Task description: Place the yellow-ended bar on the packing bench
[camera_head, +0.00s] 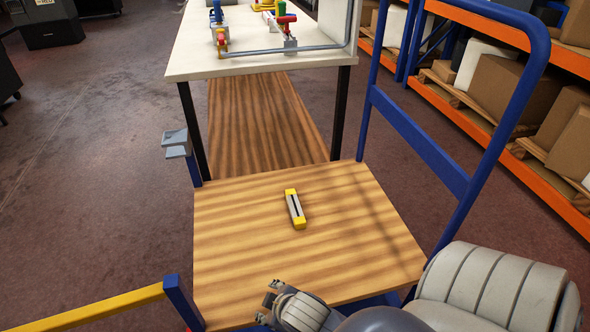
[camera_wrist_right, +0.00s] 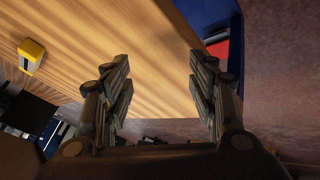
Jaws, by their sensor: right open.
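The yellow-ended bar (camera_head: 295,209) lies flat on the wooden top of a blue-framed cart (camera_head: 240,255) in the head view. It has yellow ends and a pale middle with a dark slot. One yellow end of the bar (camera_wrist_right: 31,55) shows at the left of the right wrist view. My right gripper (camera_head: 270,300) is near the cart's front edge, apart from the bar. In the right wrist view the right gripper (camera_wrist_right: 160,85) is open with nothing between its fingers. My left gripper is not in view. I cannot tell which surface is the packing bench.
A white-topped table (camera_head: 270,65) with pipes and coloured valves stands beyond the cart. The cart's blue handle (camera_head: 430,140) rises at the right. A yellow rail (camera_head: 90,308) is at lower left. Orange shelving with boxes (camera_head: 500,90) stands at the right. The cart top around the bar is clear.

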